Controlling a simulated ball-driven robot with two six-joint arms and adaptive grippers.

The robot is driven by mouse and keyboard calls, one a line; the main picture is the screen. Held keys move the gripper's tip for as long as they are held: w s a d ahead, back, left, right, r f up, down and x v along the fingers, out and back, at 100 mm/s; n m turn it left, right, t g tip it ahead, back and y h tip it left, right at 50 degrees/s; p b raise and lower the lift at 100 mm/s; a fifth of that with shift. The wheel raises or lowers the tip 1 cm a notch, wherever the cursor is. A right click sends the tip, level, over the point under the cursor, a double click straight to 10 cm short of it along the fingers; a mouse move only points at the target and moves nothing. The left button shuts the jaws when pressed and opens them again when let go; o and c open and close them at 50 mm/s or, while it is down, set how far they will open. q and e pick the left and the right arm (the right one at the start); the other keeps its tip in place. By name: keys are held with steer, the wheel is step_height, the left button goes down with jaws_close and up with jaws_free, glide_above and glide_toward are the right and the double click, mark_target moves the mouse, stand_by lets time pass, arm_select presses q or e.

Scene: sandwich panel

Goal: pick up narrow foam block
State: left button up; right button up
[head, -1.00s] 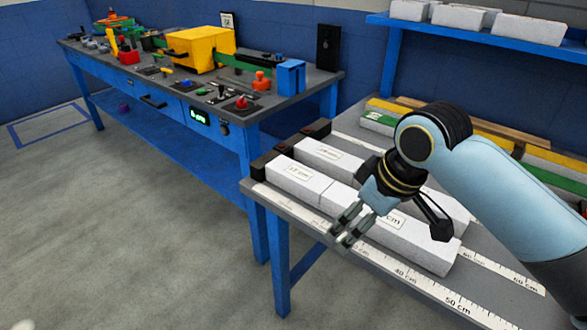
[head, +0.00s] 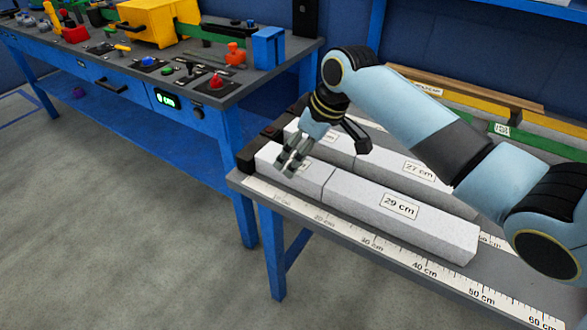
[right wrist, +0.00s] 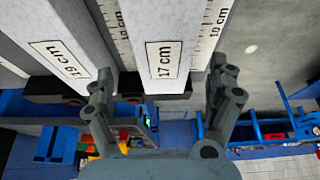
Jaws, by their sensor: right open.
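A short white foam block labelled 17 cm (head: 312,182) lies at the left end of the front row on the measuring table. In the right wrist view the 17 cm block (right wrist: 150,25) runs between my fingers, with space on both sides. My right gripper (head: 287,165) is open and empty over this block and partly covers its label in the head view. In the right wrist view its fingertips (right wrist: 165,88) are spread wide. I cannot tell how far they are above the table. My left gripper is not in view.
A 29 cm block (head: 400,215) touches the 17 cm block's right end. A 19 cm block (right wrist: 60,45) lies in the row behind, with a 27 cm block (head: 415,165). Black end stops (head: 246,158) stand at the left edge. A ruler strip (head: 370,243) runs along the front.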

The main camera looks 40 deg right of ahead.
mark_target(291, 160)
steer(key=x, duration=0.4)
steer(key=shift+w+a+f, duration=0.1)
steer(key=shift+a+f, duration=0.05)
steer(key=shift+a, duration=0.15)
steer(key=c, duration=1)
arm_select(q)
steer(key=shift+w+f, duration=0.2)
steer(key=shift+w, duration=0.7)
arm_select(e)
steer(key=shift+c, duration=1.3)
